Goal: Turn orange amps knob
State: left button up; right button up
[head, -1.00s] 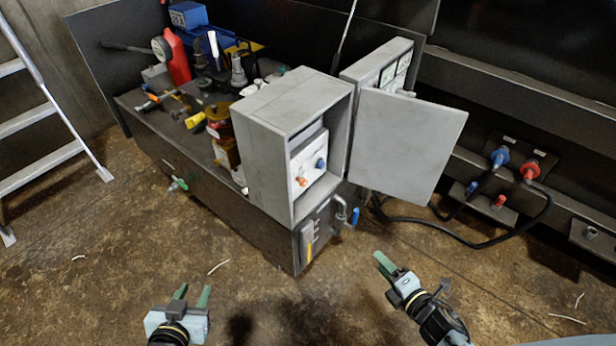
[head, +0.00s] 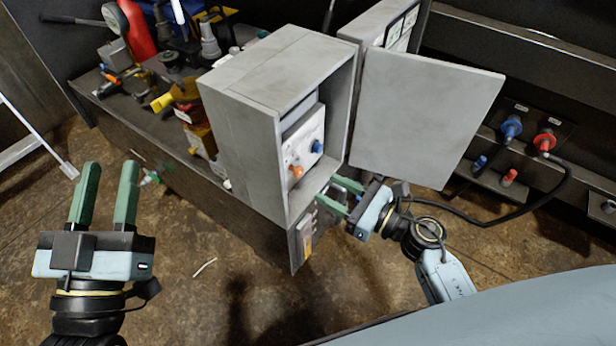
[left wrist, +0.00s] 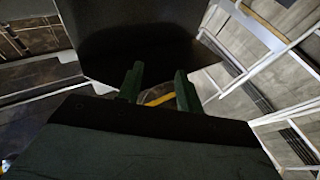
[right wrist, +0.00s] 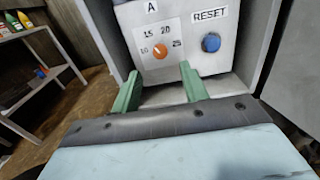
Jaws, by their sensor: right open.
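The orange amps knob (head: 297,171) is on the white panel inside the open grey box. In the right wrist view the orange knob (right wrist: 160,51) sits amid a scale reading 10, 15, 20, 25, its white mark tilted towards the upper left. A blue button (right wrist: 211,43) labelled RESET is to its right. My right gripper (head: 341,194) is open and empty at the box's lower front opening. In its wrist view the green fingers (right wrist: 158,88) are below the knob, apart from it. My left gripper (head: 104,190) is open and empty, left of the box.
The grey box (head: 240,140) has its door (head: 425,115) swung open to the right. Tools and bottles crowd the bench at the back left. Blue and red plugs (head: 511,128) with a black cable are at the right.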

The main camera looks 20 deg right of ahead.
aim_at(301, 174)
jog(key=b+x, duration=0.1)
jog(key=x, duration=0.6)
pick_arm(q)
jog(key=shift+s+r+t+h, duration=0.15)
jog(key=shift+s+r+t, duration=0.1)
jog(key=shift+r+t, duration=0.3)
jog(key=shift+s+r+t+h, duration=0.15)
jog(key=shift+s+r+t, duration=0.1)
jog(key=shift+r+t, duration=0.25)
pick_arm(e)
grip_shut()
